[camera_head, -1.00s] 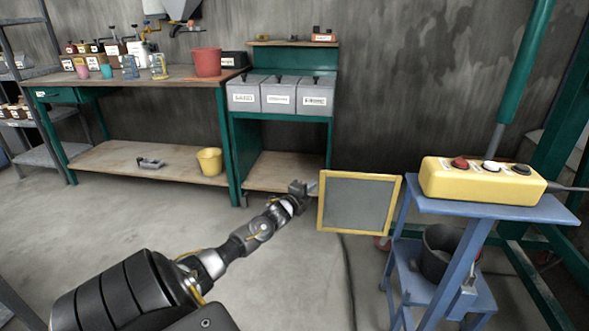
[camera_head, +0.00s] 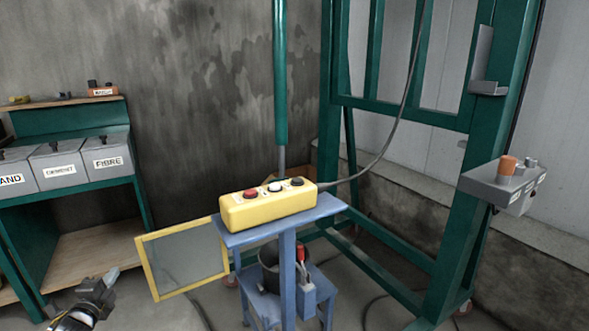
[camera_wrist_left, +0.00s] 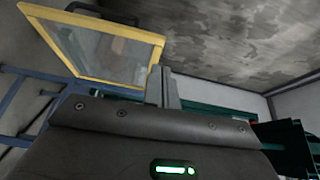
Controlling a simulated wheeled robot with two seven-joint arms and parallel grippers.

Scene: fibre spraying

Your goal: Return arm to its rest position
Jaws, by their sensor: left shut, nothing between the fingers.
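My left gripper (camera_head: 104,284) shows at the lower left of the head view. It is shut and empty, apart from the yellow-framed panel to its right. In the left wrist view its closed fingers (camera_wrist_left: 161,86) stand up in the middle. The yellow-framed grey panel (camera_head: 187,258) stands at the left side of the blue stand. It also shows at the upper left of the left wrist view (camera_wrist_left: 100,44). My right arm and gripper are not in view.
A yellow button box (camera_head: 268,205) sits on the blue stand (camera_head: 310,216), with a dark bucket (camera_head: 270,262) below. Grey labelled bins (camera_head: 109,161) stand on the green bench at left.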

